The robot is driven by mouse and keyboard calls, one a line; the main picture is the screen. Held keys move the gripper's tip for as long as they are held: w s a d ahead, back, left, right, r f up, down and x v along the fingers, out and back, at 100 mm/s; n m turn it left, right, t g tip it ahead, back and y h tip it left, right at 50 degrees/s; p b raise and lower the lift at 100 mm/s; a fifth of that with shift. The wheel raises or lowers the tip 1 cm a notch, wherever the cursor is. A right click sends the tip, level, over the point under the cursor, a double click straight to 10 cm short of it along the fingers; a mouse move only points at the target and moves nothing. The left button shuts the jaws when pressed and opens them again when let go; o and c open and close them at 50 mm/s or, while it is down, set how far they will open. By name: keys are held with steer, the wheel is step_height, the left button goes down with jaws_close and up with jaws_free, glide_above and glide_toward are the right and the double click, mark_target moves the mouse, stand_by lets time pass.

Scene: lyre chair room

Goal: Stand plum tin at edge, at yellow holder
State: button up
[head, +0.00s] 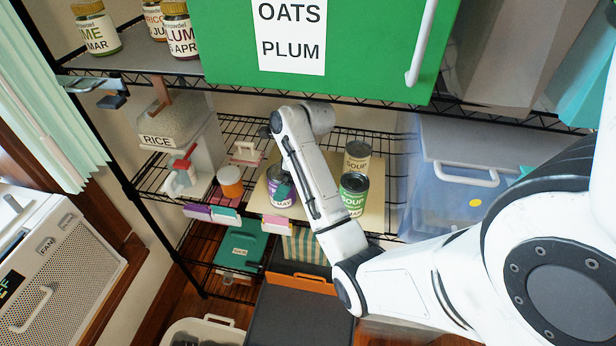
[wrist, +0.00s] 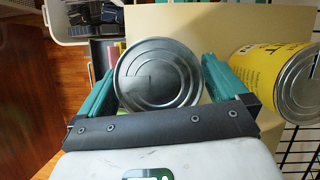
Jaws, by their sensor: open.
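The plum tin (head: 279,199) has a purple label and a grey metal lid. It stands upright on a cream board (head: 258,204) on the wire shelf. In the wrist view its round lid (wrist: 160,73) lies between the two teal fingers of my gripper (wrist: 160,80). The fingers are apart, one on either side of the tin; I cannot tell whether either touches it. In the head view my arm hides most of the gripper and part of the tin. Purple (head: 197,211), teal-and-white (head: 226,216) and pink (head: 276,223) holders sit along the front edge. I cannot make out a yellow holder.
A green soup tin (head: 353,190) and a cream soup tin (head: 357,158) stand on the board's right. A yellow tin (wrist: 285,78) is close right in the wrist view. An orange-brown jar (head: 230,182) stands left. A green cabinet (head: 370,50) hangs above.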

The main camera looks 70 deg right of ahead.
steer(key=shift+s+d+r+b, duration=0.15)
steer(key=shift+s+r+b, duration=0.05)
steer(key=shift+s+r, duration=0.3)
steer(key=shift+s+d+r+b, duration=0.15)
steer(key=shift+s+r, duration=0.25)
steer(key=shift+s, duration=0.1)
steer(key=s+d+p, duration=0.1)
steer(key=s+d, duration=0.2)
steer(key=s, duration=0.7)
steer(key=shift+s, duration=0.1)
